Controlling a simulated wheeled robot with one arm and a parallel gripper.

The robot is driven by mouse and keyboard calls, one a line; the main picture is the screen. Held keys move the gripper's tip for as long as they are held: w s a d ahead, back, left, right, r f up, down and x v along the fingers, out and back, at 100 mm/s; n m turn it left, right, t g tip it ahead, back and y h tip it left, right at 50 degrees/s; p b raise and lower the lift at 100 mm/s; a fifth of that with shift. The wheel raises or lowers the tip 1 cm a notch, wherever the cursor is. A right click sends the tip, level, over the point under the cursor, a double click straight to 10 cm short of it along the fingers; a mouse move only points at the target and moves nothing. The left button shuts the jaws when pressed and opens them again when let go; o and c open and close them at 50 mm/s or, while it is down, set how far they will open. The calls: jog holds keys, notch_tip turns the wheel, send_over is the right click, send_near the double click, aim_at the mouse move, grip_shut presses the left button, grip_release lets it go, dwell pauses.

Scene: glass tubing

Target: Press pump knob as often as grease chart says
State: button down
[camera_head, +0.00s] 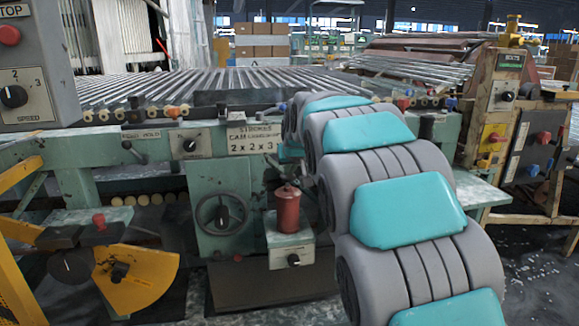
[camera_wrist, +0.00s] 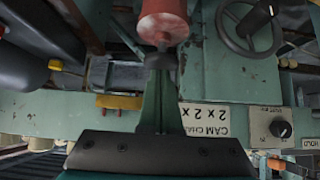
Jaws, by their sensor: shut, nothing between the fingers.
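A red cylindrical pump (camera_head: 288,212) with a small knob (camera_head: 289,188) on top stands on a pale green block at the machine front. The wrist view looks upside down and shows the red pump (camera_wrist: 163,18) at the top. A white sign (camera_head: 254,140) above it reads "STROKES", "CAM CHAIN" and "2 x 2 x 3", its right end close to my arm. Part of the sign (camera_wrist: 206,120) shows in the wrist view. My gripper (camera_wrist: 161,62) is shut and empty, its tip in line with the knob. I cannot tell if they touch. In the head view my arm hides the gripper.
A handwheel (camera_head: 221,213) is left of the pump, with a dial knob (camera_head: 294,260) below the pump and another (camera_head: 190,145) beside the sign. A yellow plate (camera_head: 140,277) juts out at the left. A control panel (camera_head: 498,105) stands at the right.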

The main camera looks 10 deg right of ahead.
jog(key=shift+f, duration=0.1)
notch_tip(320, 180, down, 2)
jog(key=shift+f+b, duration=0.1)
jog(key=shift+b, duration=0.5)
notch_tip(320, 180, up, 5)
jog(key=shift+f+p, duration=0.2)
jog(key=shift+p, duration=0.5)
jog(key=b+v, duration=0.1)
jog(key=v, duration=0.9)
